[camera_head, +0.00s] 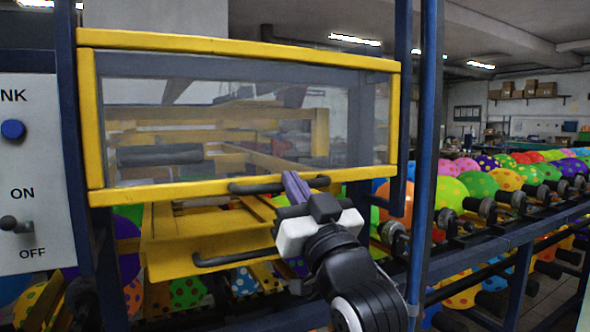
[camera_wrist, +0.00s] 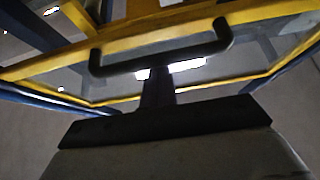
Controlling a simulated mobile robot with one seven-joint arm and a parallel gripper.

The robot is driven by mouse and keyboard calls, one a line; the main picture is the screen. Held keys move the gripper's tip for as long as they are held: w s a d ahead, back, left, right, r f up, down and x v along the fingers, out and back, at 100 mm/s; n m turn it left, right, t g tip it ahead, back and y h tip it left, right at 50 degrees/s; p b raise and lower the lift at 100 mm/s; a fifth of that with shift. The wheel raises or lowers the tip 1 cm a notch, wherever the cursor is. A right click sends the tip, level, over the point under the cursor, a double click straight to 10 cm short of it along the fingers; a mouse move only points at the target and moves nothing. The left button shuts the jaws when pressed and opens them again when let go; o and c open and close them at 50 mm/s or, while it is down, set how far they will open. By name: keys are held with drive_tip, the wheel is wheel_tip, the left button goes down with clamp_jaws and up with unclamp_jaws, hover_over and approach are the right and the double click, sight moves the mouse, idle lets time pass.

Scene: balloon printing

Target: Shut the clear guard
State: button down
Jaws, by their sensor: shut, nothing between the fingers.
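The clear guard (camera_head: 240,125) is a transparent panel in a yellow frame, standing across the front of the machine in the head view. Its black handle (camera_head: 258,187) runs along the lower yellow bar, and the handle also shows in the wrist view (camera_wrist: 160,53). My gripper (camera_head: 294,182) is at the handle's middle, with its fingers pointing up at the lower bar. In the wrist view the fingers (camera_wrist: 158,82) are together and reach up to the handle from below. They hold nothing, and I cannot tell whether they touch the handle.
A yellow drawer-like part (camera_head: 195,240) with a black handle (camera_head: 240,256) lies below the guard. A control panel (camera_head: 28,165) with a knob and switch stands at left. A blue post (camera_head: 424,150) rises to the right, and a rail with colourful balloons (camera_head: 480,185) extends beyond it.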

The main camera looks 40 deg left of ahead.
wheel_tip(320, 180, down, 8)
drive_tip(key=b, duration=0.4)
drive_tip(key=shift+a+f, duration=0.15)
drive_tip(key=shift+f, duration=0.05)
